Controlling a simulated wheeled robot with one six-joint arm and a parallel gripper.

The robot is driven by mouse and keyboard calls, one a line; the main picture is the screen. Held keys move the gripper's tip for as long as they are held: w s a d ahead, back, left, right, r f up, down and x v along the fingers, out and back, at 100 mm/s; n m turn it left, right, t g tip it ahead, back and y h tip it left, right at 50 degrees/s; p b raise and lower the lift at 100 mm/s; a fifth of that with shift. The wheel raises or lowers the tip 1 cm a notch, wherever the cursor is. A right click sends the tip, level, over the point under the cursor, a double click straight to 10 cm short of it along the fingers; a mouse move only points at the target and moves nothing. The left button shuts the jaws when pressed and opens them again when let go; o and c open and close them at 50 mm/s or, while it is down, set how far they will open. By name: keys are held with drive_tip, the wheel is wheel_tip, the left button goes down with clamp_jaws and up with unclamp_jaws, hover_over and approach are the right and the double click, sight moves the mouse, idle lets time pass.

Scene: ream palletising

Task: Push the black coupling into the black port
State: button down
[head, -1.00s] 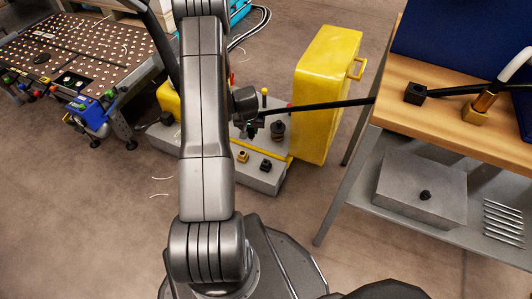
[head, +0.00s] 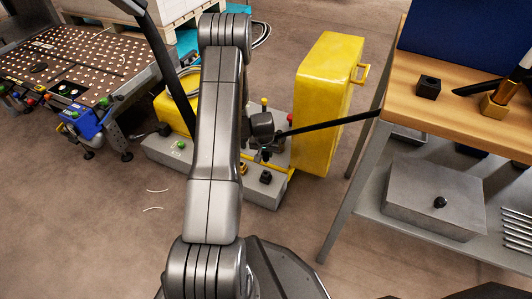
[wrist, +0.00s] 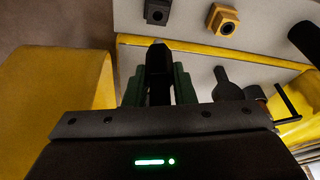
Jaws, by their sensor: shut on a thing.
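My gripper (head: 266,152) is above the grey machine deck in the head view, largely hidden behind my arm. In the wrist view its green fingers (wrist: 158,88) are shut on the black coupling (wrist: 158,62), which points away from the camera. A black hose (head: 335,125) runs from the gripper toward the bench. The black port (wrist: 157,12), a dark block with an opening, is at the top edge of the wrist view, apart from the coupling tip. It also shows on the deck in the head view (head: 265,177). The brass port (wrist: 223,20) sits beside it.
A yellow cabinet (head: 325,100) stands right of the deck, and a yellow rail (wrist: 200,55) crosses it. A wooden bench (head: 455,130) at right carries a black block (head: 428,87) and a brass holder (head: 494,106).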

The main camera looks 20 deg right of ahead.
sight(266, 158)
drive_tip(key=shift+f+b, duration=1.55)
drive_tip(key=shift+f, duration=1.35)
drive_tip(key=shift+f, duration=1.6)
drive_tip(key=c, duration=1.1)
unclamp_jaws()
drive_tip(key=p+v, duration=0.5)
drive_tip(key=v, duration=0.8)
drive_tip(key=shift+s+r, duration=0.1)
drive_tip(key=shift+r, duration=0.3)
drive_tip(key=shift+f, duration=0.1)
